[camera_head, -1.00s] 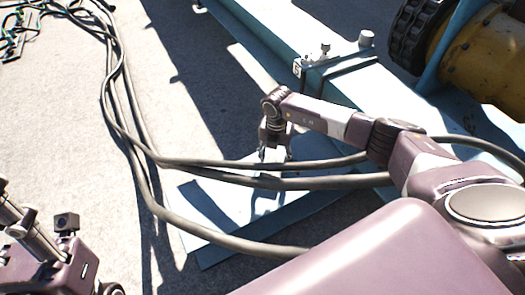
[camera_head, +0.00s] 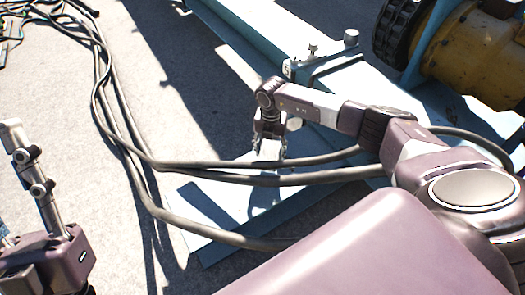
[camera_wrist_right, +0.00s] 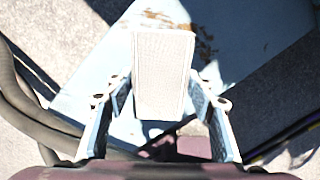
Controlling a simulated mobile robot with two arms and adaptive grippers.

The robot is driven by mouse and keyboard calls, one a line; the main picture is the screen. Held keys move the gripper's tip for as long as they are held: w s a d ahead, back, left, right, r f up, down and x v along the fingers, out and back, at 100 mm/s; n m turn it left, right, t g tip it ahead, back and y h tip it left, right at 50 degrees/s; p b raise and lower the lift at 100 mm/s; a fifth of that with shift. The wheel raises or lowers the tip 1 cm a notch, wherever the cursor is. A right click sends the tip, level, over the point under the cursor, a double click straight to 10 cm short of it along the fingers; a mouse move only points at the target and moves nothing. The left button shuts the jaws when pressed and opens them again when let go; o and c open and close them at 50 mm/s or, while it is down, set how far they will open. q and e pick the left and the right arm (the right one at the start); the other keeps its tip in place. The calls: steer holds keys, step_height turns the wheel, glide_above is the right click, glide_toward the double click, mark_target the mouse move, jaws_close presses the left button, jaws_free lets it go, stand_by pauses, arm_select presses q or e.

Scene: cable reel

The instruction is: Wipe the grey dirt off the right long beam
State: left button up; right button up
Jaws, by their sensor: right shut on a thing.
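My right gripper (camera_head: 268,160) is low over a light-blue steel foot plate (camera_head: 215,245), beside the light-blue long beam (camera_head: 262,38) that runs down from the top. In the right wrist view, its two fingers (camera_wrist_right: 163,105) are shut on a pale, fine-textured block (camera_wrist_right: 163,70), like a sponge. The block is over a light-blue surface (camera_wrist_right: 90,75) with brown worn patches; whether it touches cannot be told. I cannot make out grey dirt apart from shadows. A jointed grey part of my left arm (camera_head: 38,185) stands at the left edge; its fingertips are not clear.
Thick grey cables (camera_head: 240,176) cross in front of my right gripper and run to the upper left. A yellow drum (camera_head: 470,62) with a black rim is at upper right. A clamp-like fitting (camera_head: 322,62) sits on the beam.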

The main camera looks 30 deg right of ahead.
arm_select(q)
steer(key=shift+w+a+f+g+y+p, duration=0.1)
steer(key=shift+w+f+g+y+p, duration=0.2)
steer(key=shift+w+f+g, duration=0.5)
steer(key=shift+w+a+f+g+y+p, duration=0.15)
steer(key=shift+w+f+g+y, duration=0.2)
steer(key=shift+w+f, duration=0.7)
steer(key=shift+w+d+r, duration=0.1)
steer(key=shift+w+r, duration=0.05)
steer(key=shift+r, duration=0.05)
